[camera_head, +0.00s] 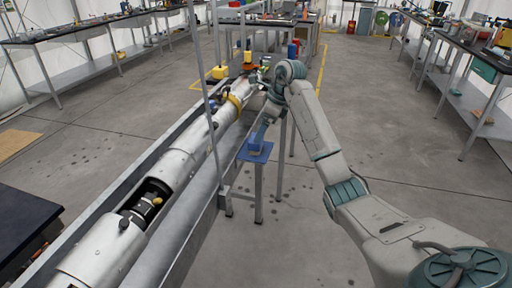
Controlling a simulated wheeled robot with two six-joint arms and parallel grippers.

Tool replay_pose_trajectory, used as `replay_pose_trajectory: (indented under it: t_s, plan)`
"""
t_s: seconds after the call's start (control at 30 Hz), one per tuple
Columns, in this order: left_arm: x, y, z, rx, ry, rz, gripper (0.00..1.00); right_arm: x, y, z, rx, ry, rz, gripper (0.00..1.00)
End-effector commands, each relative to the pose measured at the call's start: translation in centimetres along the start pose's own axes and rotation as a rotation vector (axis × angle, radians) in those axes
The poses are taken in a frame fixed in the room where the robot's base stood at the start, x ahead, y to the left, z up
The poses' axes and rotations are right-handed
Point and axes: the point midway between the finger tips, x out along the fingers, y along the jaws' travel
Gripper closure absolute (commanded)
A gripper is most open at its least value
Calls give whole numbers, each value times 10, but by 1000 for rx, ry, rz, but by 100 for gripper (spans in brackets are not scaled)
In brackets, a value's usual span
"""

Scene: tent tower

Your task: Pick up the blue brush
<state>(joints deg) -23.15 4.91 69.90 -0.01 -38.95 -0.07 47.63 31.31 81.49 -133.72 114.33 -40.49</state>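My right arm reaches in from the lower right and bends down at the middle of the view. Its gripper (258,136) is small and points down at a small stand with a blue top (262,156). A small blue thing (254,148), perhaps the blue brush, is at the fingertips just over the stand top. I cannot tell whether the fingers are closed around it or only next to it. My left gripper is not in view.
A long metal trough with a white tube (178,163) runs beside the stand on the left, with a thin upright post (206,95) in front. A dark table (22,222) is at lower left. Workbenches line both sides. The floor right of my arm is clear.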

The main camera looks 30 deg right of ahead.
Motion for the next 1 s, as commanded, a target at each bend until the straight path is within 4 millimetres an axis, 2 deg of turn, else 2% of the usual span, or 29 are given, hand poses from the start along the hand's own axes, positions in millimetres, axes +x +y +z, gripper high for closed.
replay_pose_trajectory:
  t_s: [0.17,0.53,0.83,0.87,1.0]
  plan:
    - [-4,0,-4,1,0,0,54,6,0,0,0,0,1,13]
    - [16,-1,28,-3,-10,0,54,50,-1,0,1,1,2,13]
    - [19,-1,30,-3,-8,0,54,56,-1,0,0,-1,-1,13]
    - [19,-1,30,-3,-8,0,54,56,-1,0,0,-1,-1,17]
    - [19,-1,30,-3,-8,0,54,56,-1,0,0,0,-1,44]
